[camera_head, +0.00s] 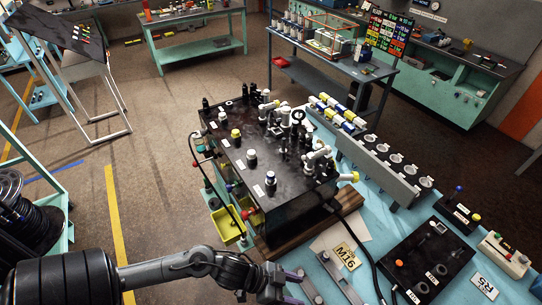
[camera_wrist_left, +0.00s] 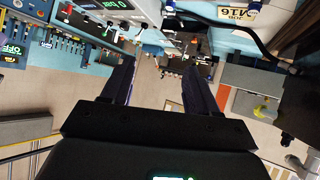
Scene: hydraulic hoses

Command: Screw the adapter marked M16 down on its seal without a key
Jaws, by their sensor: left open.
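A dark block (camera_head: 270,185) stands on a wooden base in the middle of the head view. My left gripper (camera_head: 298,288) is open and empty, near the table's front edge, left of the plate. My right gripper is not in view.
White elbow fittings (camera_head: 298,118) crowd the block's right side. A rack (camera_head: 378,165) stands behind it to the right. A black panel (camera_head: 428,258) and a dark hose lie on the table's right. A yellow bin (camera_head: 228,226) hangs left of the block.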

